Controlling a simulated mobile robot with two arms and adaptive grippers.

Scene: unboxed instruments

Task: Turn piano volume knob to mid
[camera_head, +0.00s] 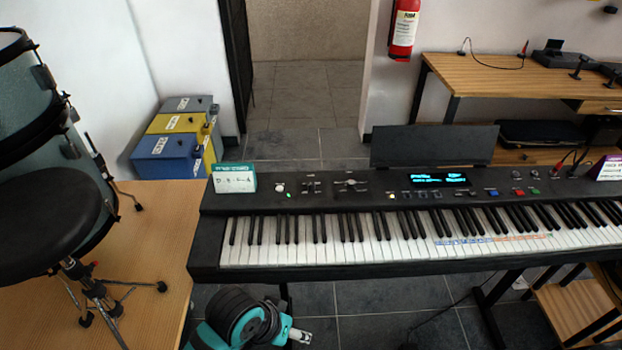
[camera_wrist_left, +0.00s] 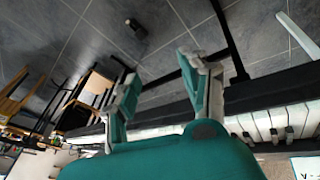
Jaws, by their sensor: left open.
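The black digital piano (camera_head: 330,198) runs across the middle of the head view, with its keys facing me. A round light knob (camera_head: 279,187) sits at the left of its panel; I cannot tell whether it is the volume knob or read its setting. My left gripper (camera_head: 301,336) is low in front of the piano, below the keys and well apart from the panel. In the left wrist view, its two fingers (camera_wrist_left: 158,68) are spread with nothing between them. Piano keys (camera_wrist_left: 275,122) show at the right there. My right gripper is not in view.
A white-and-teal card (camera_head: 234,178) stands at the panel's left end, near the light knob. A lit display (camera_head: 440,180) and several small buttons lie further right. A drum stool (camera_head: 45,225) and wooden platform (camera_head: 150,250) are at left. Tiled floor is open beneath the piano.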

